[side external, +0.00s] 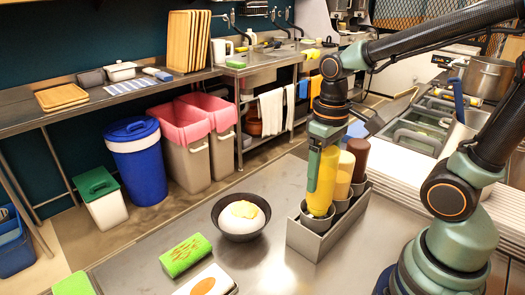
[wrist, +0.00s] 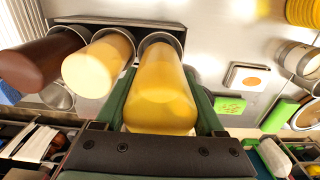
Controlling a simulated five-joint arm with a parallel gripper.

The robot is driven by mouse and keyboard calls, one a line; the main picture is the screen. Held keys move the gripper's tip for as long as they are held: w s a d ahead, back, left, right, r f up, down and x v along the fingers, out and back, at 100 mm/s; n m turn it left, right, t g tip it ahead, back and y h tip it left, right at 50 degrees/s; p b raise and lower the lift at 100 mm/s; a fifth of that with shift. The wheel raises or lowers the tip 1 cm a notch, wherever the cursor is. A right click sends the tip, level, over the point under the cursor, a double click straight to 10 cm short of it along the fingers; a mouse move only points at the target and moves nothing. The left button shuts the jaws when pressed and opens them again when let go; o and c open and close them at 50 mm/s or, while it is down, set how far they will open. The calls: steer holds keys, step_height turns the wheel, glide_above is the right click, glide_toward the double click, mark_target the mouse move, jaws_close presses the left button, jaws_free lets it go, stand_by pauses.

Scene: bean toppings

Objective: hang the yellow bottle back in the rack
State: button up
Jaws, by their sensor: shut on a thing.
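The yellow bottle (side external: 321,182) is upright at the front end of the grey metal rack (side external: 306,239), its lower end at the rack's ring. My gripper (side external: 324,165) is shut on the yellow bottle, with green fingers on both sides of it. In the wrist view the yellow bottle (wrist: 160,92) sits between the fingers, its far end at a ring of the rack (wrist: 165,25). Whether it is fully seated cannot be told. A cream bottle (side external: 344,172) and a brown bottle (side external: 358,158) stand in the rack behind it.
A dark bowl (side external: 238,228) with rice and a yellow topping stands left of the rack. A green packet (side external: 186,255) and a white packet with an orange disc (side external: 207,284) lie nearer the front. The counter between bowl and rack is clear. White stacked trays (side external: 397,165) are right of the rack.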

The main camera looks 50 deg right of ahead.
mark_target(320, 191)
steer(key=shift+f, duration=1.05)
steer(key=shift+f, duration=1.35)
steer(key=o, duration=0.7)
steer(key=shift+r, duration=3.75)
